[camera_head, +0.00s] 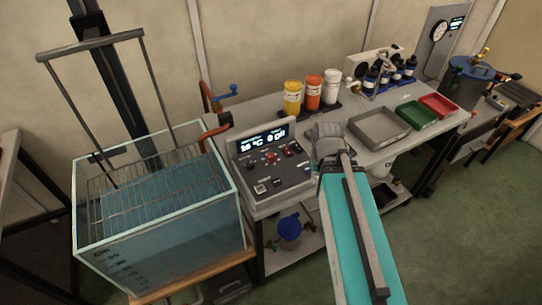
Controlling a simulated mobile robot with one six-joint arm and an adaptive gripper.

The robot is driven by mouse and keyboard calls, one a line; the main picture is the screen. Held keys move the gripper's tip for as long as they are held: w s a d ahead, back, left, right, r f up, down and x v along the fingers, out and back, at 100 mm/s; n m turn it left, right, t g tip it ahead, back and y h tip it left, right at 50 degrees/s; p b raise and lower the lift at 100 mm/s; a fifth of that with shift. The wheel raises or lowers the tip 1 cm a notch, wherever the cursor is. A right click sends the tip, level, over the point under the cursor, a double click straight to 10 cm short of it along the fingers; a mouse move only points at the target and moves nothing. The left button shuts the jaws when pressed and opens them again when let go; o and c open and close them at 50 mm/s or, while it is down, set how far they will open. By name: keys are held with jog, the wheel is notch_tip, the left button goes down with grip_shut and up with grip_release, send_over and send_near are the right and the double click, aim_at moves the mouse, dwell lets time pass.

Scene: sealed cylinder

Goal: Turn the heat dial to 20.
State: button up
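The grey control box (270,170) stands at the front edge of the bench, beside the water tank. Its lit display (263,141) seems to read 16 °C and 0 Off, in small blurred characters. Dark and red knobs (270,158) sit on the sloped panel below it. I cannot tell which one is the heat dial, as their labels are too small to read. My gripper (325,132) is just right of the control box, above the bench, apart from the knobs. Its fingers are seen from behind, and their opening does not show clearly.
A glass water tank (165,258) with a wire rack stands on the left. Yellow (292,99), orange (314,93) and white jars stand behind the box. Grey (380,128), green and red trays lie to the right.

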aim_at(271, 155)
jog(key=shift+o, duration=1)
jog(key=shift+w+a+r, duration=0.15)
jog(key=shift+w+r, duration=0.1)
jog(key=o, duration=0.4)
jog(key=w+a+r+n+p, duration=0.2)
jog(key=n, duration=0.1)
jog(key=w+a+r+n+p, duration=0.2)
jog(key=w+n+p, duration=0.1)
jog(key=shift+a+r, duration=0.2)
jog(key=shift+r, duration=0.15)
jog(key=w+a+r+n+p, duration=0.2)
jog(key=a+n, duration=0.1)
jog(key=n, duration=0.1)
jog(key=w+a+r+n+p, duration=0.2)
jog(key=a+n, duration=0.1)
jog(key=w+a+r+n+p, duration=0.2)
jog(key=a+n, duration=0.1)
jog(key=n, duration=0.1)
jog(key=shift+w+a+r+n+p, duration=0.2)
jog(key=shift+w+r+n+p, duration=0.1)
jog(key=shift+w+p, duration=0.1)
jog(key=shift+f, duration=0.2)
notch_tip(271, 155, down, 13)
jog(key=b, duration=1.4)
jog(key=shift+f, duration=0.2)
jog(key=shift+c, duration=0.3)
